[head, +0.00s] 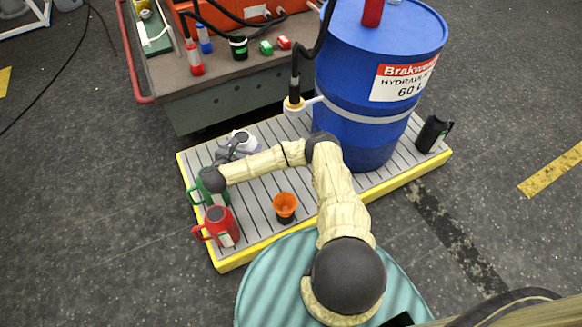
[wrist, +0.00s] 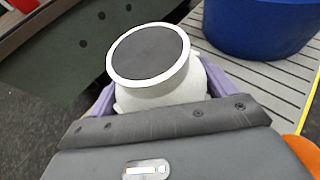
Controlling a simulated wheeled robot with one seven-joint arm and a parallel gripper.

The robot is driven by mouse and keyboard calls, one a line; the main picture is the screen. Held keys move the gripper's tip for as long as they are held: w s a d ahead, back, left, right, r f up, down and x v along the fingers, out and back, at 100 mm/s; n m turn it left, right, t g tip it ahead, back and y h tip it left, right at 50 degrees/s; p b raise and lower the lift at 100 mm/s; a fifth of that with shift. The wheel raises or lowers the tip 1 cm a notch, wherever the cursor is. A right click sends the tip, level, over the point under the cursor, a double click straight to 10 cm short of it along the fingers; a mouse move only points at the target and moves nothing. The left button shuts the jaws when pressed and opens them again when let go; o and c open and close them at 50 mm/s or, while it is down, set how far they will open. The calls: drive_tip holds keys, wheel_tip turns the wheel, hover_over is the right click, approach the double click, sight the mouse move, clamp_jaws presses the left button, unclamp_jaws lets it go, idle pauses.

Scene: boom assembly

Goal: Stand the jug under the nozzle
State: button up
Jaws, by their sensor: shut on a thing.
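My gripper (head: 232,149) is over the left back part of the slatted yellow-edged platform (head: 262,224). Its lavender fingers are shut around a white jug (head: 244,137). In the wrist view the white jug (wrist: 150,62) shows a round dark grey face with a white rim, between the fingers. Its handle is not clear, and I cannot tell if it touches the platform. The nozzle (head: 294,104), with a pale yellow ring, hangs from a black hose at the blue drum's left side. It is to the right of the white jug and apart from it.
A green jug (head: 213,197), partly behind my arm, and a red jug (head: 219,224) stand at the platform's left edge. An orange funnel-like cup (head: 285,206) is near the front. The blue drum (head: 358,128) fills the back right; a black jug (head: 434,134) stands beyond it.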

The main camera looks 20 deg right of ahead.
drive_tip(key=shift+w+a+f+b, duration=0.1)
drive_tip(key=shift+w+f+b, duration=0.3)
drive_tip(key=shift+f, duration=0.55)
drive_tip(key=d+f+b, duration=0.3)
drive_tip(key=d+b, duration=0.9)
drive_tip(key=d, duration=0.7)
drive_tip(key=shift+w+d, duration=0.3)
drive_tip(key=shift+w, duration=0.05)
